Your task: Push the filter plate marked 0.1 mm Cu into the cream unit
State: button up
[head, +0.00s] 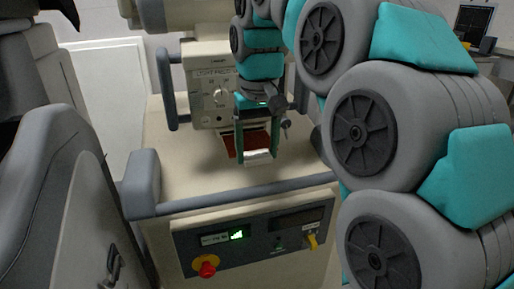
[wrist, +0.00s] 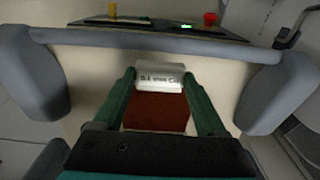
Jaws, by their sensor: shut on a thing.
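The filter plate is a reddish-brown copper sheet (wrist: 157,112) with a pale grip block (wrist: 161,78) at one end. The block's lettering in the wrist view looks like "0.1 mm Cu". My gripper (wrist: 163,80) is shut on the pale block, one green finger on each side. In the head view my gripper (head: 258,157) holds the plate (head: 231,146) just in front of the cream unit (head: 213,92). My fingers hide part of the plate and the unit's lower front. I cannot tell whether the plate's far edge is inside the unit.
The cream cart top (head: 185,150) is clear around the gripper. A grey rail (head: 240,197) runs along its front edge, above a panel with a red knob (head: 207,268) and a yellow switch (head: 312,241). A grey upright handle (head: 167,88) stands left of the unit.

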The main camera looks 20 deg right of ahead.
aim_at(247, 136)
jog(key=shift+w+p, duration=0.8)
jog(key=shift+w, duration=3.15)
jog(key=shift+w+r, duration=0.2)
jog(key=shift+w, duration=0.5)
dwell(0.3)
jog(key=o, duration=1.2)
jog(key=shift+c, duration=0.2)
jog(key=o, duration=0.4)
jog(key=shift+d, duration=0.15)
jog(key=shift+c, duration=0.2)
jog(key=shift+w+r, duration=0.1)
